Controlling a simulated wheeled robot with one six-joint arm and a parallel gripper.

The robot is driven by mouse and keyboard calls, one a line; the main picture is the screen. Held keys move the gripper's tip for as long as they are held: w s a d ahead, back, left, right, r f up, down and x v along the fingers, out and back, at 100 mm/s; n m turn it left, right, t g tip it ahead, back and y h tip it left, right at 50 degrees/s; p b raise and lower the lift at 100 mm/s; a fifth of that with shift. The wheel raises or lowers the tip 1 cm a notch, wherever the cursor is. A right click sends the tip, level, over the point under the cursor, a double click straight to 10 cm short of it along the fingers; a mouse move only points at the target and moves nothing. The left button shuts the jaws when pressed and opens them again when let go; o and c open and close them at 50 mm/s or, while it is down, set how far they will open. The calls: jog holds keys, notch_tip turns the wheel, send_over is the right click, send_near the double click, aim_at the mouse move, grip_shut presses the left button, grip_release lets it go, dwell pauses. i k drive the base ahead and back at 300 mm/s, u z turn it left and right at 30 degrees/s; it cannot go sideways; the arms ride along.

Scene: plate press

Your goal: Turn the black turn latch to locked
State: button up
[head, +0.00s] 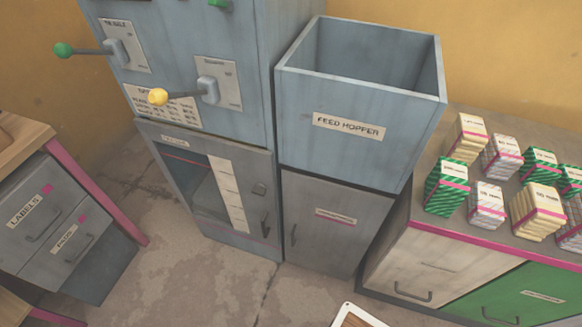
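A small dark turn latch (260,188) sits on the right side of the grey lower door (190,150) of the blue-grey press cabinet (195,55). It is too small for me to tell whether it stands at locked or unlocked. A dark upright pull handle (265,224) is below it on the same door. The door has a dark window and looks closed. My gripper is not in view.
Levers with a green knob (63,50) and a yellow knob (157,97) stick out above the door. The feed hopper (350,150) stands right of it, and a counter with banded packs (446,186) further right. Grey drawers (50,240) stand left. Floor (190,285) in front is clear.

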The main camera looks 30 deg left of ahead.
aim_at(260, 190)
jog(key=u, duration=1.95)
